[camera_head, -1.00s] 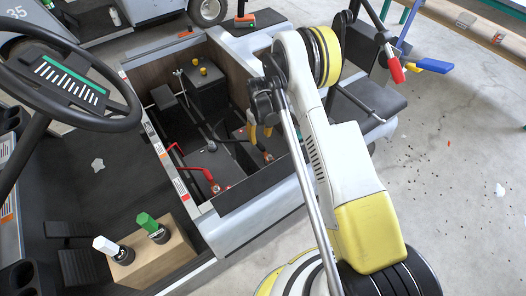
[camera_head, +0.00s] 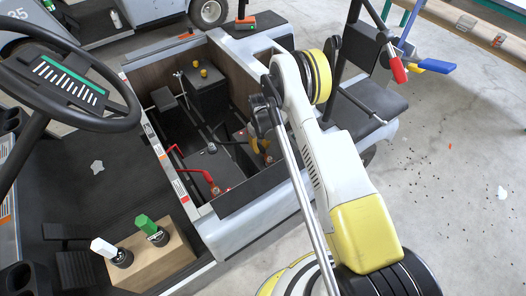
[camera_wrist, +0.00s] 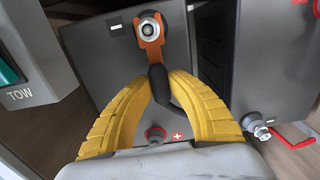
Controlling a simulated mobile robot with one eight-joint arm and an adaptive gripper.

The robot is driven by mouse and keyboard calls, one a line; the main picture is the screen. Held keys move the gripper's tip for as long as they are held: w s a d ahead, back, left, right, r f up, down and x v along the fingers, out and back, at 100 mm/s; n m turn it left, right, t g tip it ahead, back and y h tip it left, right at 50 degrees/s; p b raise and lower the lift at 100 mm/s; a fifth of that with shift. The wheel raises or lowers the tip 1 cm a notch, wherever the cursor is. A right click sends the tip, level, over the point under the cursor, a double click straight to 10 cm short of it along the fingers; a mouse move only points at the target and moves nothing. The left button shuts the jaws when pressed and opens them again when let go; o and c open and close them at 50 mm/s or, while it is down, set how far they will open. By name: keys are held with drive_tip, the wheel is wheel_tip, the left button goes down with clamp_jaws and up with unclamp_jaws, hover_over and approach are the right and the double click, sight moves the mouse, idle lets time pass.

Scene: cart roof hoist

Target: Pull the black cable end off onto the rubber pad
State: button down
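In the wrist view the black cable end (camera_wrist: 158,84) has an orange-copper lug (camera_wrist: 149,30) seated around a bolt post on a dark grey battery (camera_wrist: 105,50). My gripper (camera_wrist: 160,78) has yellow ribbed fingers, which close in on both sides of the black sleeve just below the lug and appear to touch it. In the head view my gripper (camera_head: 257,145) reaches down into the open bay, and the cable end there is hidden. A flat black strip (camera_head: 240,191), possibly the rubber pad, lies on the bay's near sill.
A red cable (camera_head: 198,172) runs to a post left of my gripper. Another dark box with yellow caps (camera_head: 204,88) stands farther back. A TOW switch housing (camera_wrist: 30,60) is close at left in the wrist view. A wooden block (camera_head: 152,262) holds white- and green-topped items.

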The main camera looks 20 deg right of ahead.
drive_tip(key=shift+w, duration=0.15)
idle(0.4)
drive_tip(key=shift+w+a, duration=0.25)
drive_tip(key=shift+w, duration=0.45)
drive_tip(key=shift+w+a, duration=0.25)
drive_tip(key=shift+w, duration=0.45)
drive_tip(key=shift+w+a, duration=0.25)
drive_tip(key=shift+w, duration=0.45)
